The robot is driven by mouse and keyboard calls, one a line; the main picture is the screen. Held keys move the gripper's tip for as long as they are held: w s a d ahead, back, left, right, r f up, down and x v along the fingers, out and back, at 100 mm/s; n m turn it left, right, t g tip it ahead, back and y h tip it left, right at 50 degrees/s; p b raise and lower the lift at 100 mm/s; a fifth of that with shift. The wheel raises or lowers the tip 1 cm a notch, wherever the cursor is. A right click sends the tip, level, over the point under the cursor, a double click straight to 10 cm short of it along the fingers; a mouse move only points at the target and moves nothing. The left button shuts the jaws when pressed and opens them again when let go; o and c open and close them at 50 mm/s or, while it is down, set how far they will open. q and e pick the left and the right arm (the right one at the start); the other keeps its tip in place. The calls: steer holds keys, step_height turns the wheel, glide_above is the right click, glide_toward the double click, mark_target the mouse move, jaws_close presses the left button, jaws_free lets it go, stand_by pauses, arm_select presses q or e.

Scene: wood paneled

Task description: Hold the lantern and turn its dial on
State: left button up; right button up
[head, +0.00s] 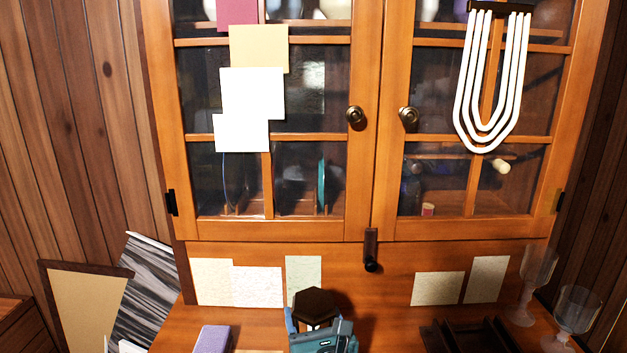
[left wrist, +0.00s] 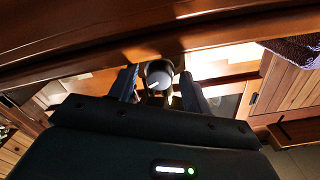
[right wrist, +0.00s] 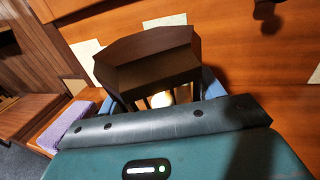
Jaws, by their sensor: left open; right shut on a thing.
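The lantern has a dark brown six-sided cap (head: 316,303) at the bottom middle of the head view. The cap fills the centre of the right wrist view (right wrist: 150,58), with dark bars and a pale inner part below it. My right gripper (head: 318,325) is shut on the lantern beneath the cap. Whether the lantern's base touches a surface is hidden. In the left wrist view, a round dark dial (left wrist: 158,74) with a white mark lies between the spread fingers of my left gripper (left wrist: 160,86). The gripper is open; contact with the dial cannot be told.
A wooden cabinet (head: 363,200) with glass doors stands behind. A purple block (head: 212,339) lies left of the lantern, a dark tray (head: 468,338) right of it. Two clear glasses (head: 577,310) stand at far right. Several paper cards (head: 257,286) are on the back panel.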

arm_select(q)
steer(key=s, duration=0.8)
steer(key=w+n, duration=0.3)
steer(key=w, duration=0.1)
steer(key=w+n+h, duration=0.1)
steer(key=w+n, duration=0.2)
steer(key=w, duration=0.2)
stand_by(1.1)
jaws_close()
stand_by(0.5)
